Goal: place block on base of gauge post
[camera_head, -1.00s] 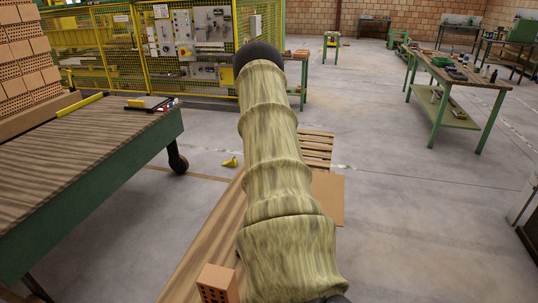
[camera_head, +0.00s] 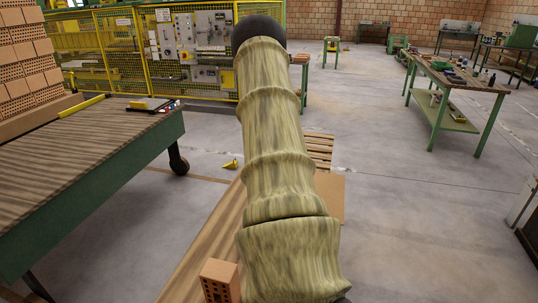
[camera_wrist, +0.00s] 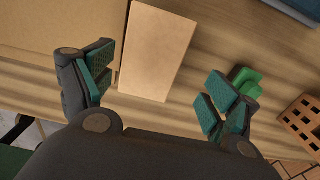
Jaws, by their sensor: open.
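In the wrist view a plain tan block (camera_wrist: 157,50) lies on a wood-grained surface (camera_wrist: 210,62). My gripper (camera_wrist: 160,84) is open, with one finger to each side of the block and clear gaps between. The block's near end reaches in between the fingers; nothing is held. A small green piece (camera_wrist: 248,84) stands just beyond the right finger, partly hidden by it. I cannot tell whether it belongs to the gauge post, which I cannot make out. In the head view my arm hides the gripper and the block.
A perforated brick (camera_head: 220,281) stands on the wooden surface (camera_head: 205,240); a perforated brick also shows in the wrist view (camera_wrist: 302,124). A flat tan panel (camera_wrist: 60,32) lies left of the block. A long table (camera_head: 80,165) stands left. The floor right of my arm is open.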

